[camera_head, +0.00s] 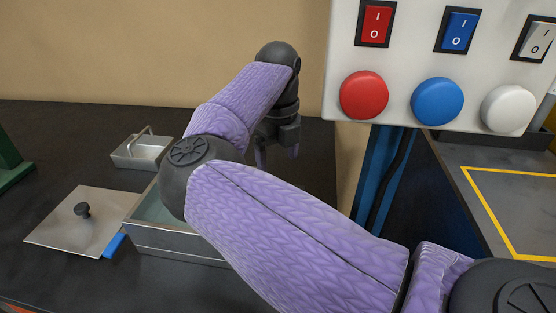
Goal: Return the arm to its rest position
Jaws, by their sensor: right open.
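My right arm (290,215), in a purple knitted sleeve with dark joints, comes in from the lower right of the head view. It bends at a dark elbow and reaches up and away. My right gripper (277,155) hangs at its far end, fingers pointing down, open, with nothing seen between the fingers. It is above the far part of the dark counter, behind the metal bath. My left gripper does not show.
An open metal bath (175,243) stands under my elbow, partly hidden. Its flat lid (75,222) with a black knob lies to the left, beside a blue piece (114,245). A small metal basket (140,151) is behind. A panel (412,60) with switches and buttons hangs at right.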

